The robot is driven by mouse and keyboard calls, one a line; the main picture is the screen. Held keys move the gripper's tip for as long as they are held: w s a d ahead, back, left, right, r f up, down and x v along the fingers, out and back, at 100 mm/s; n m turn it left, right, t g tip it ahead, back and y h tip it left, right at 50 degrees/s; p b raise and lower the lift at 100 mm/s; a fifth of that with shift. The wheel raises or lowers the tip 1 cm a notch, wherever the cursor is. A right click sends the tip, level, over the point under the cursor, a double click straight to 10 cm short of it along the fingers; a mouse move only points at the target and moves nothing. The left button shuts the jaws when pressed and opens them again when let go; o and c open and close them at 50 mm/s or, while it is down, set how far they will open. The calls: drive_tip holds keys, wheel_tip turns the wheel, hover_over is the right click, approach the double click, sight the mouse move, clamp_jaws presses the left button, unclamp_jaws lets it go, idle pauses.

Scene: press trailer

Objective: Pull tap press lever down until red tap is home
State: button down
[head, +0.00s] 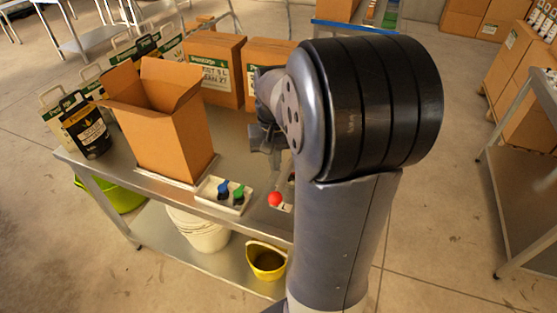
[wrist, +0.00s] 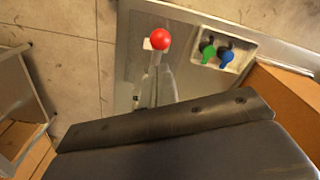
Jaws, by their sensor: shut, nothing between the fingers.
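The tap press stands on the steel bench (head: 150,180), mostly hidden behind my arm in the head view. A red ball knob (head: 275,199) shows beside my arm. In the wrist view the red knob (wrist: 160,39) tops a pale grey lever (wrist: 154,75); the press's lower part is cut off by a large dark shape. I cannot make out the red tap. My gripper (head: 267,141) is small and dark behind my arm link, above the bench and apart from the red knob. It looks shut and empty.
A white tray (wrist: 186,42) with a green tap (wrist: 208,53) and a blue tap (wrist: 226,56) lies beside the press. An open carton (head: 165,120) stands left. Closed boxes (head: 215,70) stand behind. A white bucket (head: 198,230) and yellow bucket (head: 266,261) sit below.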

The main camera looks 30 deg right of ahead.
wheel_tip(320, 180, up, 10)
drive_tip(key=p, duration=0.1)
idle(0.9)
